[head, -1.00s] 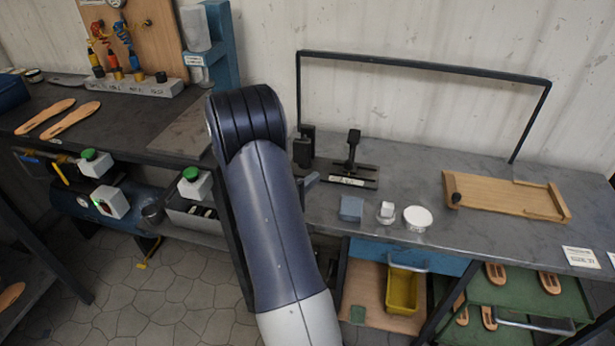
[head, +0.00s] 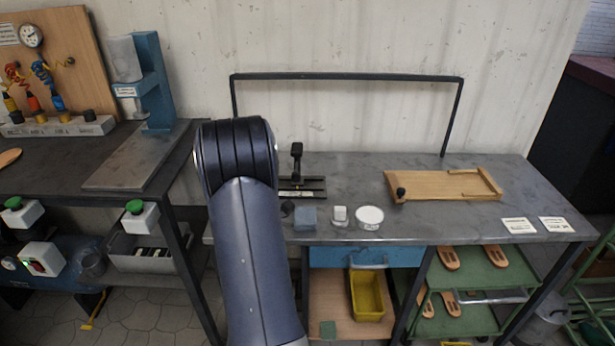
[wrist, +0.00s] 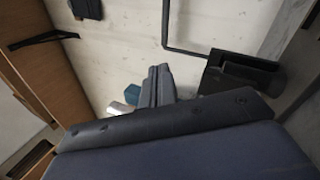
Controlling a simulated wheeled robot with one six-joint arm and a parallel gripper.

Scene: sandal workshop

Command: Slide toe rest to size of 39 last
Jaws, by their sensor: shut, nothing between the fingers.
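A black fixture stands on the grey bench, just right of my arm in the head view. It has an upright post (head: 297,160) on a flat black base (head: 303,187) with a pale scale strip, too small to read. The post may be the toe rest; I cannot tell its setting. My arm hides the fixture's left part. My gripper is mostly hidden behind my arm in the head view. In the wrist view my gripper (wrist: 155,85) has its fingers together and empty. No last is clearly seen at the fixture.
A blue-grey block (head: 305,218), a white piece (head: 340,216) and a round white tub (head: 369,217) stand before the fixture. A wooden board (head: 440,186) lies right, with two cards (head: 519,226) beyond. A dark frame (head: 345,77) rises behind. The bench middle is clear.

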